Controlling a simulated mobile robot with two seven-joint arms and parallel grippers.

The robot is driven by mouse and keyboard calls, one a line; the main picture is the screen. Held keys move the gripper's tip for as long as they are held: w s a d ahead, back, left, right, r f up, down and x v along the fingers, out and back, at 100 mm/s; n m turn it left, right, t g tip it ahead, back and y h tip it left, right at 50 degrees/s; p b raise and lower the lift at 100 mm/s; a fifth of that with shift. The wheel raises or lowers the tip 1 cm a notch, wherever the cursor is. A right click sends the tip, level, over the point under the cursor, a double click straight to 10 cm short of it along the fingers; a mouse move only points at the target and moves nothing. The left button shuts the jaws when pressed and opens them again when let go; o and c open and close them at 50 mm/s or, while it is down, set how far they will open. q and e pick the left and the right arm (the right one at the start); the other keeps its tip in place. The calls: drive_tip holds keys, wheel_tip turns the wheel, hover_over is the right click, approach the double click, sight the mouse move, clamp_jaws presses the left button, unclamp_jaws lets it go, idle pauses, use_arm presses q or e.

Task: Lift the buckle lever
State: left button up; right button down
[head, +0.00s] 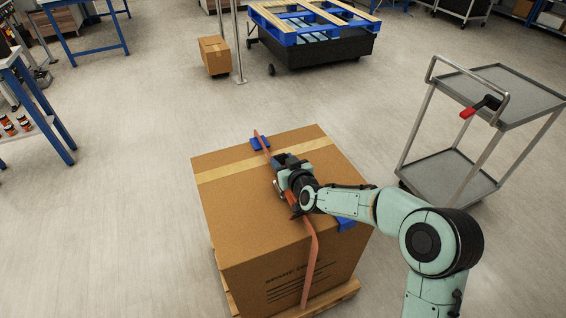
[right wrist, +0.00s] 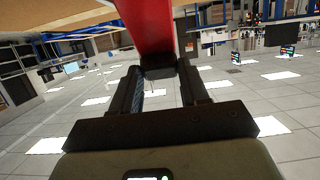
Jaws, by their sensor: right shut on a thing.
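A large cardboard box (head: 225,220) stands in the middle of the head view with an orange-red strap (head: 312,262) over its top and down its front side. My right gripper (head: 280,168) is low over the box top, at the strap; the gripper and wrist hide most of the buckle there. In the right wrist view, a red lever (right wrist: 150,28) comes down between the two dark fingers of my right gripper (right wrist: 160,70), which is shut on it near its dark end. My left gripper is in neither view.
Blue edge protectors (head: 260,143) sit under the strap, and the box rests on a wooden pallet (head: 345,291). A grey cart (head: 520,90) with a red-handled tool (head: 482,106) stands right. A small carton (head: 214,55) and blue pallet (head: 310,28) are behind.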

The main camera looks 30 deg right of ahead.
drive_tip(key=shift+s+d+f, duration=0.1)
drive_tip(key=shift+s+f, duration=0.2)
drive_tip(key=shift+f, duration=0.5)
drive_tip(key=c, duration=0.6)
unclamp_jaws()
drive_tip(key=shift+o, duration=0.2)
drive_tip(key=shift+r, duration=0.2)
drive_tip(key=shift+w+r, duration=0.1)
drive_tip(key=shift+r, duration=0.25)
use_arm(q)
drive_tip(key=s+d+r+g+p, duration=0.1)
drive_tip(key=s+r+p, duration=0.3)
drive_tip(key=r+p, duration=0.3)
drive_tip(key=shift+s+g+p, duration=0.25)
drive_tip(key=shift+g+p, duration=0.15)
drive_tip(key=shift+p, duration=0.25)
use_arm(e)
wheel_tip(320, 180, up, 19)
drive_tip(key=shift+r, duration=0.2)
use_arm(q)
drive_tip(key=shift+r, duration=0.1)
